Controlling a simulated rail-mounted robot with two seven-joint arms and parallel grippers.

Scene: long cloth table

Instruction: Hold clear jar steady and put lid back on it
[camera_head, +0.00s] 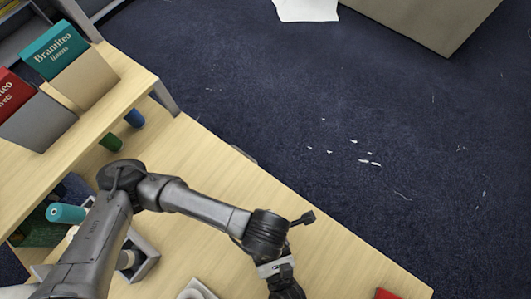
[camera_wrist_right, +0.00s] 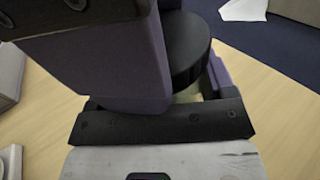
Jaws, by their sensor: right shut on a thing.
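In the right wrist view a black round lid (camera_wrist_right: 192,58) shows close up. A small pale, greenish part of the clear jar (camera_wrist_right: 188,93) shows below it. My right gripper (camera_wrist_right: 155,105) is shut on the jar. A large dark and purple finger, which looks like part of my left gripper (camera_wrist_right: 138,65), stands close beside the lid and hides much of the jar. Whether it grips the lid, and whether the lid touches the jar's rim, I cannot tell. In the head view my left arm reaches to the bottom edge; its fingers are cut off.
A red thing (camera_head: 387,294) lies by the front right edge. The table's middle is clear.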

